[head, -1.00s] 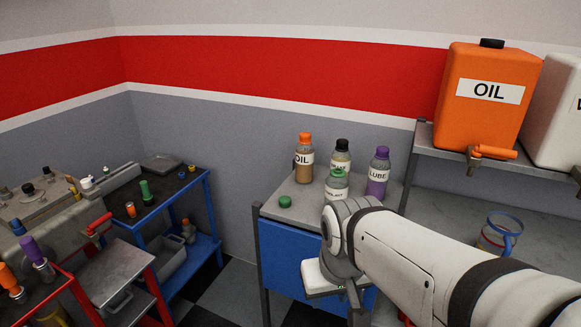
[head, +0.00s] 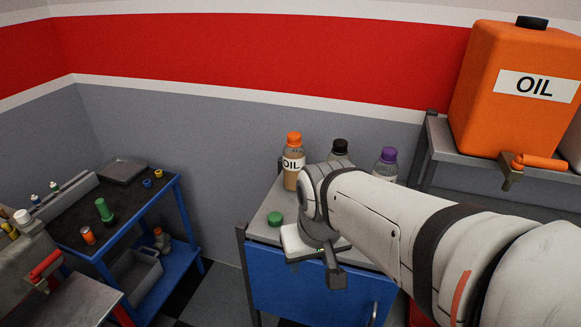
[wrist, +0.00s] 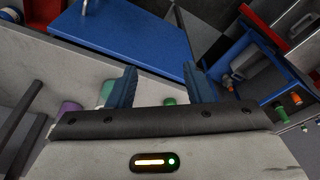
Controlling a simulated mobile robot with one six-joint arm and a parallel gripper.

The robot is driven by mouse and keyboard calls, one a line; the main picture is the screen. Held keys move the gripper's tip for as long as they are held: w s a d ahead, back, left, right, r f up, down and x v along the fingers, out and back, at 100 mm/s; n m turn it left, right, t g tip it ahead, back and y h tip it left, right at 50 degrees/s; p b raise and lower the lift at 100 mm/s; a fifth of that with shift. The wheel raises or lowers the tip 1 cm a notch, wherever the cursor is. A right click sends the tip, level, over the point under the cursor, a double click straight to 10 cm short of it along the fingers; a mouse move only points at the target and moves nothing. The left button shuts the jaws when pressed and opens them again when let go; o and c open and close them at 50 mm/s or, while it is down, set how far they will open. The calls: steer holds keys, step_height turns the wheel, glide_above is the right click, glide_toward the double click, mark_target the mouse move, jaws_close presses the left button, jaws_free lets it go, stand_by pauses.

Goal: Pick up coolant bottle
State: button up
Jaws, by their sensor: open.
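The green-topped bottle, likely the coolant bottle, is hidden behind my arm in the head view. A pale green shape (wrist: 106,90) left of the left finger in the wrist view is likely part of it. My gripper (wrist: 160,74) is open, with nothing between its two blue fingers. It is over the front of the blue-fronted bench (head: 262,222).
An orange-capped oil bottle (head: 292,165), a black-capped bottle (head: 340,149) and a purple-capped bottle (head: 387,163) stand close behind my arm. An orange oil tank (head: 500,110) sits on a shelf at right. A blue-framed cart (head: 180,215) stands left, with floor between.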

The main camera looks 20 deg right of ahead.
steer(key=o, duration=0.9)
steer(key=w+d+r+m+h, duration=0.1)
steer(key=w+d+m, duration=0.2)
steer(key=w+d, duration=0.1)
steer(key=w+d+r+m+h, duration=0.1)
steer(key=w+d+m, duration=0.2)
steer(key=w, duration=0.4)
steer(key=w+d+r+m+h, duration=0.1)
steer(key=w+d+m, duration=0.2)
steer(key=w+d, duration=0.2)
steer(key=shift+w+d, duration=0.3)
steer(key=shift+d, duration=0.1)
steer(key=shift+m, duration=0.3)
steer(key=shift+a+x, duration=0.15)
steer(key=shift+x, duration=1.8)
steer(key=shift+a+x, duration=0.1)
steer(key=shift+x, duration=1.85)
